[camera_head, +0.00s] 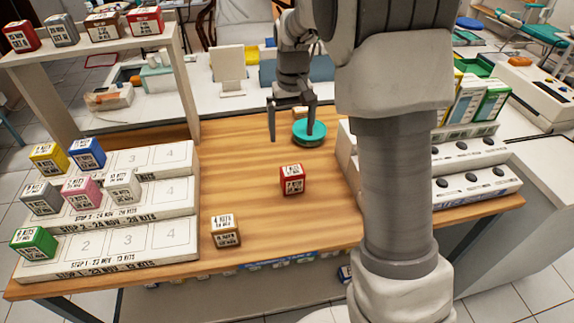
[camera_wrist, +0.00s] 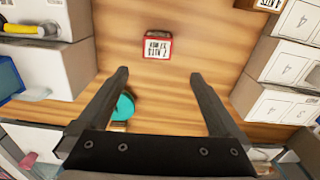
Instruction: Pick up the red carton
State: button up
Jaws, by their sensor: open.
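The red carton (camera_head: 292,180) stands upright on the wooden table, near the middle, with a white printed label on its faces. It also shows at the top centre of the wrist view (camera_wrist: 157,45), beyond my fingertips. My gripper (camera_head: 292,136) is open and empty above the table, behind the red carton in the head view. Its two fingers also show spread apart in the wrist view (camera_wrist: 158,74). Nothing is between the fingers at the carton's height, and the carton is apart from them. Another red carton (camera_head: 146,20) stands on the upper shelf at the left.
A teal round object (camera_head: 309,132) lies beside my gripper. A brown carton (camera_head: 226,231) stands at the table's front. A stepped white rack (camera_head: 150,241) with several coloured cartons is at left; another white rack (camera_head: 462,186) is at right. The wood around the red carton is clear.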

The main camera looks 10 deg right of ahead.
aim_at(291, 170)
jog(key=f, duration=0.4)
jog(key=f+b, duration=0.1)
jog(key=f, duration=0.8)
jog(key=shift+w, duration=0.25)
jog(key=shift+s+d+f+b, duration=0.15)
jog(key=shift+f+b, duration=0.1)
jog(key=shift+f, duration=1.1)
jog(key=shift+d+f+b, duration=0.1)
jog(key=shift+f+b, duration=0.15)
jog(key=shift+f, duration=1.1)
jog(key=c, duration=1.3)
